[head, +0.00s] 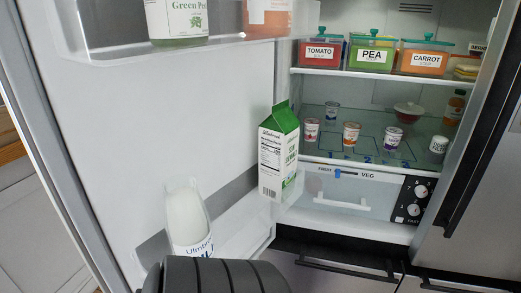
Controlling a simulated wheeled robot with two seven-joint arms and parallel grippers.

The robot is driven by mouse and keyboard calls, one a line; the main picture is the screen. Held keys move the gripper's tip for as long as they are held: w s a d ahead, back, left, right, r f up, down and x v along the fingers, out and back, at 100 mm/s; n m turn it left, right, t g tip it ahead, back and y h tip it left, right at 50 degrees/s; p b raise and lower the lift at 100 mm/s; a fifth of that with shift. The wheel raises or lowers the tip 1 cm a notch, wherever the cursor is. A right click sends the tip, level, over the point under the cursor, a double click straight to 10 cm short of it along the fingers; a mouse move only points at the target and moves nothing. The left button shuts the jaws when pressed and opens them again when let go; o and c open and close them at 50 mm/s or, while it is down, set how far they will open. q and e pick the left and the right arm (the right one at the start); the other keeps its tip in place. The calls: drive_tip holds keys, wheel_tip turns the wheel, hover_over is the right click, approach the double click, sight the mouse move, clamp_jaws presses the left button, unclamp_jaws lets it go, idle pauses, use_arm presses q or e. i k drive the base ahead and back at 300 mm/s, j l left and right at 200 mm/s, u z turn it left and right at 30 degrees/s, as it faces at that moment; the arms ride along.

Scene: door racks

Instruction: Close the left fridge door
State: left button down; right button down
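The left fridge door (120,130) stands open on the left, its white inner face toward me. Its upper door shelf (120,45) holds a green-labelled bottle (176,20) and an orange-labelled container (267,15). Its lower door shelf (240,235) holds a green and white carton (278,155) and a white bottle (188,220). The lit fridge interior shows to the right of the door. A dark grey ribbed part, which looks like my arm, covers the bottom centre in front of the lower shelf. No gripper fingers show in the head view.
The fridge's upper shelf holds tomato (320,50), pea (371,54) and carrot (425,58) containers. Several small cups stand on the glass shelf (370,160) below. A drawer (340,200) and control panel (412,200) sit lower. Another dark-edged door (485,120) is at right.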

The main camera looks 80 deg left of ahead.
sight(103, 115)
drive_tip(key=k+j+u, duration=0.35)
drive_tip(key=k, duration=0.15)
drive_tip(key=k+j+u, duration=0.3)
drive_tip(key=k+j, duration=0.1)
drive_tip(key=k, duration=0.1)
